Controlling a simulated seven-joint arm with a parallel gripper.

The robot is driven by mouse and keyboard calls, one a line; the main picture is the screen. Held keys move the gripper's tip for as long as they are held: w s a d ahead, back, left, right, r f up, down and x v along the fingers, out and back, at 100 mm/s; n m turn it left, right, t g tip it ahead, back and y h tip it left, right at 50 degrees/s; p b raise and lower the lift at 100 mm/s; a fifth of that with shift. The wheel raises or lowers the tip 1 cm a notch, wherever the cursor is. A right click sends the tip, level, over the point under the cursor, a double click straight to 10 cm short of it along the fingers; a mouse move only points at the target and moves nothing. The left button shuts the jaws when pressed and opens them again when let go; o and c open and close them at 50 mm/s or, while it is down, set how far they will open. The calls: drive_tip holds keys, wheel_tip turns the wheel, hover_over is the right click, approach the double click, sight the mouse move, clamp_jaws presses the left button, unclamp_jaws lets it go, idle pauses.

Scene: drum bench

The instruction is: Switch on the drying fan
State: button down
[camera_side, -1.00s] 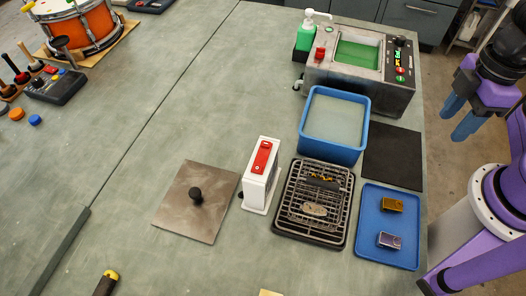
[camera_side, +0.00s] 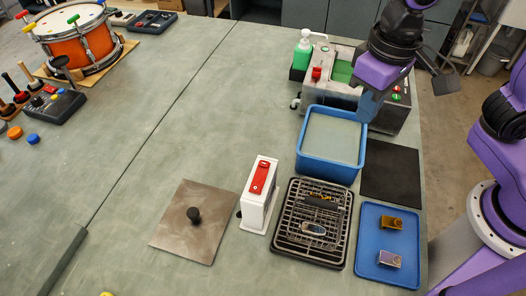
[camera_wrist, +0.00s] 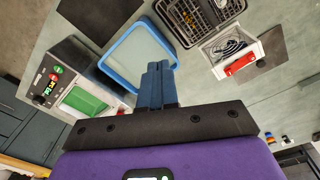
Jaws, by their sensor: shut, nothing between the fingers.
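The drying fan (camera_side: 257,208) is a white upright box beside the wire rack, with a red switch (camera_side: 260,176) along its top. In the wrist view the fan (camera_wrist: 221,42) shows its round grille, and the red switch (camera_wrist: 242,64) faces the camera. I cannot tell which way the switch is set. My gripper (camera_side: 368,108) is shut and empty, above the far right part of the blue tub. It is well apart from the fan. In the wrist view the blue fingers (camera_wrist: 157,72) are together, pointing over the tub's edge.
The blue tub (camera_side: 320,166) holds pale liquid. The wire rack (camera_side: 290,238) carries small parts. A blue tray (camera_side: 372,268) holds two small blocks. A metal plate with a black knob (camera_side: 180,235) lies left of the fan. The grey machine (camera_side: 393,122) stands behind.

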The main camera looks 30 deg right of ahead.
sight(264, 163)
drive_tip(key=w+a+r+m, duration=0.1)
drive_tip(key=w+a+m, duration=0.1)
drive_tip(key=a+m, duration=0.4)
drive_tip(key=w+a+r+m, duration=0.2)
drive_tip(key=a+m, duration=0.4)
drive_tip(key=a, duration=0.5)
drive_tip(key=shift+w+a+r+h, duration=0.2)
drive_tip(key=shift+w+h, duration=0.2)
drive_tip(key=shift+w, duration=0.3)
drive_tip(key=shift+f, duration=0.1)
drive_tip(key=f, duration=0.4)
drive_tip(key=d+f, duration=0.1)
drive_tip(key=f, duration=0.4)
drive_tip(key=w+f, duration=0.1)
drive_tip(key=f, duration=0.3)
drive_tip(key=shift+d+f, duration=0.2)
drive_tip(key=shift+f, duration=0.2)
drive_tip(key=shift+w, duration=0.1)
